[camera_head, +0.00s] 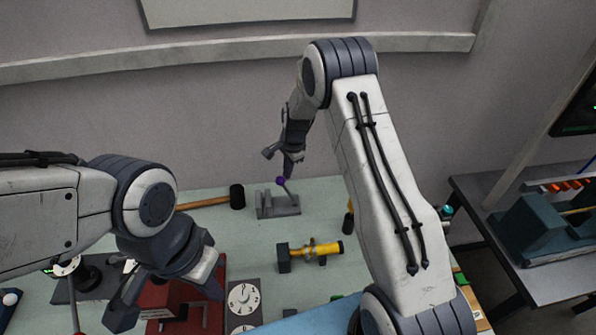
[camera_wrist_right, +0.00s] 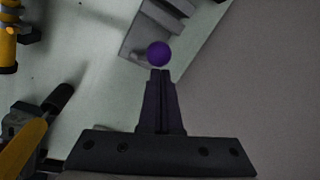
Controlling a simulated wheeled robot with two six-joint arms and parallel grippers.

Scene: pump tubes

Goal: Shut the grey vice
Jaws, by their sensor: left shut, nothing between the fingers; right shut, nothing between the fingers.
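The grey vice (camera_head: 278,208) stands on the bench in the middle back of the head view, with a lever ending in a purple ball (camera_head: 281,181). In the right wrist view the ball (camera_wrist_right: 159,54) is just beyond my fingertips, and part of the grey vice (camera_wrist_right: 150,30) shows behind it. My right gripper (camera_head: 288,172) is shut and empty, right above the ball; its fingers (camera_wrist_right: 160,76) are together in the wrist view. Whether they touch the ball is unclear. My left gripper (camera_head: 208,285) is shut and empty over the front left, above a red block.
A hammer (camera_head: 237,197) lies left of the vice. A yellow and black tool (camera_head: 322,249) lies in front of it. A dial plate (camera_head: 243,298) and the red block (camera_head: 185,308) are at the front left. A wall stands behind the bench.

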